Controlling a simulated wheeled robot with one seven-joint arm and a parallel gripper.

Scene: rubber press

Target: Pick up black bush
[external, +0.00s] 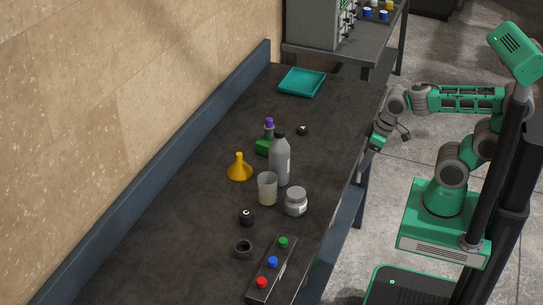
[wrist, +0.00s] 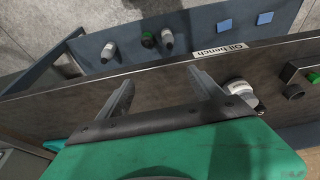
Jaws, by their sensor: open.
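Several small black parts lie on the dark bench top in the external view, and I cannot tell for certain which is the black bush. An open black ring (external: 243,249) lies near the front, a black piece with a pale top (external: 247,217) lies just behind it, and a small black round piece (external: 302,130) lies farther back, right of the purple-topped bottle. My gripper (external: 376,142) is at the bench's right edge, apart from all three. In the wrist view my gripper (wrist: 160,78) has its fingers spread with nothing between them.
The bench (external: 330,130) also holds a yellow funnel (external: 239,169), a grey bottle (external: 280,162), a clear beaker (external: 267,189), a grey jar (external: 296,202), a teal tray (external: 302,83) and a button box (external: 270,270). The bench's back right is mostly clear.

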